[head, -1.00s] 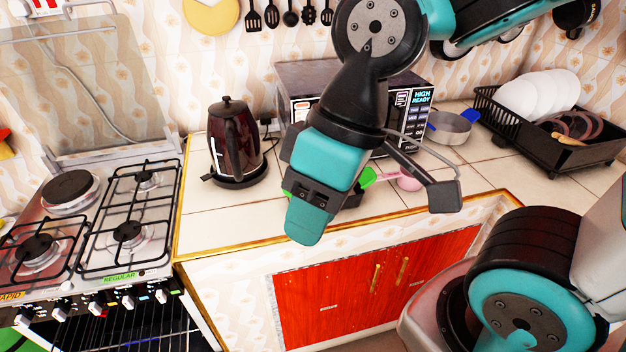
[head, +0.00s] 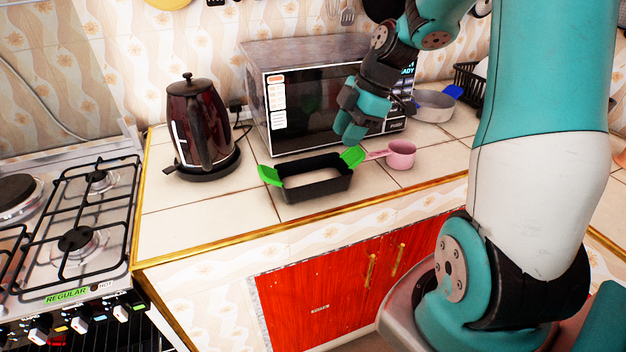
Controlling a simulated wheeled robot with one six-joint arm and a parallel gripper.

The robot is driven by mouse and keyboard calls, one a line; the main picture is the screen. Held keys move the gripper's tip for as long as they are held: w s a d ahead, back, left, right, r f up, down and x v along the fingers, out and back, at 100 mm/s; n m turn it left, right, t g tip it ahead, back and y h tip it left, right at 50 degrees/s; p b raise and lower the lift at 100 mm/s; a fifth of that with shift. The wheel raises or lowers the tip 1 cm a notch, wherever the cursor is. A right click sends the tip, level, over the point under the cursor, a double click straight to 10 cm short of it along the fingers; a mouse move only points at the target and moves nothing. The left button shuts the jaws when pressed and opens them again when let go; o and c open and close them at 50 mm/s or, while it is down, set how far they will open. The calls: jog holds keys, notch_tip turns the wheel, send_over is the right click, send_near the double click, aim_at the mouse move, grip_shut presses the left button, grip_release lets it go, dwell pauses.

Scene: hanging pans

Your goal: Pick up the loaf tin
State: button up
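The loaf tin (head: 315,187) is a black rectangular tin with green handles at its two ends. It sits upright on the tiled counter in front of the microwave. My gripper (head: 350,138) is above and behind the tin's right end, near the right green handle and in front of the microwave door. It appears apart from the tin, with nothing seen in it. The finger gap is too small and turned away to tell whether it is open.
A pink measuring cup (head: 400,154) lies right of the tin, its handle pointing toward the tin. A dark red kettle (head: 203,130) stands left. The microwave (head: 300,100) is close behind. A grey pan (head: 434,106) and dish rack (head: 469,85) are farther right. Counter (head: 215,208) is clear at front left.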

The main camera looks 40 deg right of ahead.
aim_at(319, 183)
jog(key=x, duration=0.9)
jog(key=shift+a+f+p, duration=0.2)
jog(key=shift+f+p, duration=0.05)
jog(key=shift+p, duration=0.15)
jog(key=shift+p+x, duration=0.55)
jog(key=shift+x, duration=2.25)
jog(key=shift+d+f, duration=0.1)
jog(key=shift+d, duration=0.1)
jog(key=shift+c, duration=0.2)
grip_shut()
